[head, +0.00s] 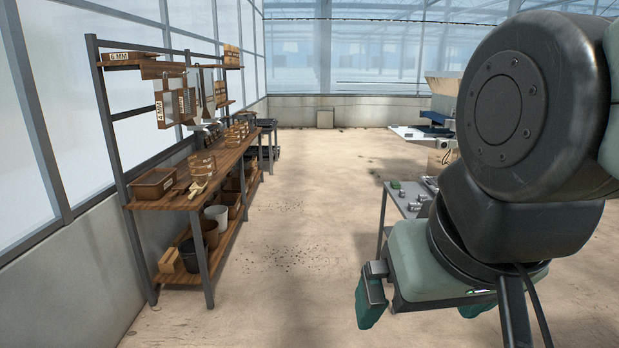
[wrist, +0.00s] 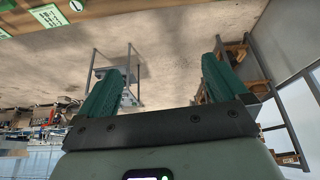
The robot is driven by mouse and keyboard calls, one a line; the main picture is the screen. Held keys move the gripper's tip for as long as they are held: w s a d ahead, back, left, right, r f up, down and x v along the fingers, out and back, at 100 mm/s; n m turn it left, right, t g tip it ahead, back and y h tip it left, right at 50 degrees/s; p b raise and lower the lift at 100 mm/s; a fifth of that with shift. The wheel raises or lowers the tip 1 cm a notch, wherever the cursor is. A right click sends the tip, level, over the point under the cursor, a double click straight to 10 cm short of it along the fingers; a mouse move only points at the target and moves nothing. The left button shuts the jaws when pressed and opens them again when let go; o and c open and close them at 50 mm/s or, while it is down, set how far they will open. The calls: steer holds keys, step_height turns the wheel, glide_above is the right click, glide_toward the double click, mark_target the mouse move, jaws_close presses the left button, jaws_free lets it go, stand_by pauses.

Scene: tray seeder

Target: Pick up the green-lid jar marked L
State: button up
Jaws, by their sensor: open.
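No jar with a green lid marked L can be made out for certain in either view. Small grey and greenish items (head: 397,187) stand on a grey cart in the head view, too small to identify. My gripper (wrist: 161,66) shows in the wrist view with its two green fingers wide apart and nothing between them. In the head view my gripper (head: 424,310) hangs at the lower right, partly hidden by my arm, in front of the cart.
A wooden shelf rack (head: 165,203) with boxes and pots lines the left wall. The grey cart (head: 409,212) and a white table (head: 407,134) stand behind my arm. Green labels (wrist: 49,15) lie on a wooden surface at the wrist view's top left.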

steer(key=shift+w+d+r, duration=0.15)
steer(key=shift+d+r, duration=0.15)
steer(key=shift+r, duration=0.05)
steer(key=c, duration=0.4)
steer(key=shift+o, duration=0.2)
